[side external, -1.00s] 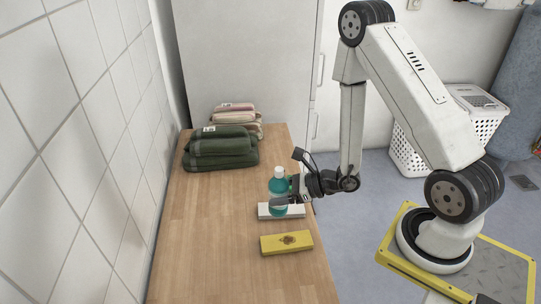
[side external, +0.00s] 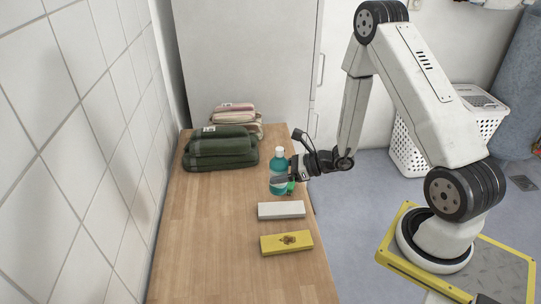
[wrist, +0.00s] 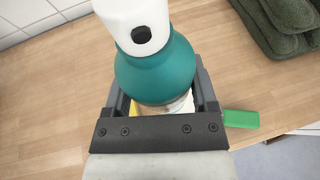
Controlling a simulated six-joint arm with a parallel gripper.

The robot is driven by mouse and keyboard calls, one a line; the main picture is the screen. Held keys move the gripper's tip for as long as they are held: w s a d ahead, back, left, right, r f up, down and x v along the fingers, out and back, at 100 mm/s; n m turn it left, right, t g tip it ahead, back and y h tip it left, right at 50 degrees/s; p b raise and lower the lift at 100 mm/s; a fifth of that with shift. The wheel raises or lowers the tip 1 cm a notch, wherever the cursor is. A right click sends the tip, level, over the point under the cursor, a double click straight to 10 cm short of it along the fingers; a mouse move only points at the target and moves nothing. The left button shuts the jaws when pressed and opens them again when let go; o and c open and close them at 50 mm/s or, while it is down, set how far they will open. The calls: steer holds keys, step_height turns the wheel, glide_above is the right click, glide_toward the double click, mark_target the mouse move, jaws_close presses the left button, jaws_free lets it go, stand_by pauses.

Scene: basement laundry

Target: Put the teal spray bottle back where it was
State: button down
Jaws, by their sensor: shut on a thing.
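The teal spray bottle (side external: 279,180) is upright near the right edge of the wooden table in the side view, with a white cap and a pale label. My gripper (side external: 291,172) reaches in from the right and is shut on it. In the wrist view the bottle (wrist: 155,72) sits between the two fingers (wrist: 160,100). A green block (side external: 291,187) is partly hidden behind the bottle; its end also shows in the wrist view (wrist: 241,118). I cannot tell whether the bottle's base touches it or hangs above it.
A white block (side external: 281,210) and a yellow block (side external: 286,243) with a brown mark lie nearer the camera. Folded green towels (side external: 221,150) and pinkish towels (side external: 235,110) are at the back. A tiled wall (side external: 75,150) borders the left. The table's (side external: 215,230) left and front are clear.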

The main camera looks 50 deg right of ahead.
steer(key=d, duration=0.1)
steer(key=w+d, duration=0.1)
steer(key=d, duration=0.1)
steer(key=shift+w+d+r, duration=0.1)
steer(key=shift+w+d, duration=0.15)
steer(key=shift+w, duration=0.05)
steer(key=shift+w, duration=0.1)
steer(key=w+d+f, duration=0.2)
steer(key=w+f, duration=0.7)
steer(key=w, duration=0.4)
steer(key=shift+d+f, duration=0.15)
steer(key=shift+d, duration=0.05)
steer(key=shift+w+f, duration=0.15)
steer(key=shift+f, duration=0.8)
steer(key=shift+w+f, duration=0.1)
steer(key=shift+f, duration=0.8)
